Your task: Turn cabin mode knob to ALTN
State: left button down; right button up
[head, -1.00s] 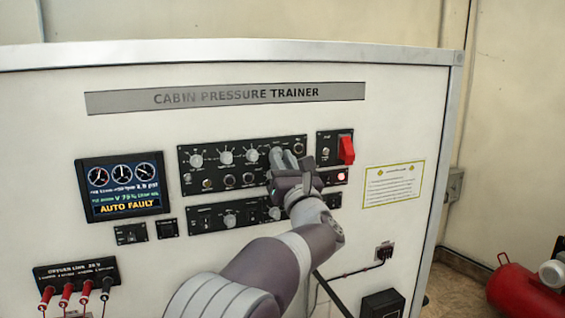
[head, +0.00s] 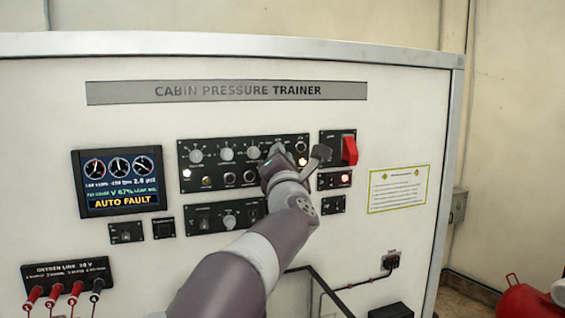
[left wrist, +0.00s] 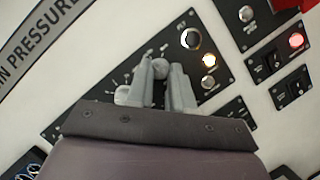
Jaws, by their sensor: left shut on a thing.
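The trainer's long black upper panel (head: 183,158) carries a row of grey knobs, with three visible left of my gripper. My left gripper (head: 277,151) is at the right part of this row. In the left wrist view its two grey fingers (left wrist: 165,80) are shut around a round grey knob (left wrist: 159,68), the one right of those three. The knob's label and pointer are too small or covered to read, so I cannot tell its setting or confirm it is the cabin mode knob. My right gripper is out of view.
A display (head: 118,182) reads AUTO FAULT. A red guarded switch (head: 349,150) sits close to the right of my gripper. A lower black panel (head: 196,219) is partly behind my arm. A notice (head: 398,189) is at the right.

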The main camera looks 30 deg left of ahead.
pick_arm(q)
jog(key=shift+m+h, duration=0.4)
jog(key=shift+m, duration=0.6)
jog(key=c, duration=1)
grip_release()
jog(key=b+v, duration=0.5)
jog(key=v, duration=0.7)
jog(key=shift+s, duration=0.35)
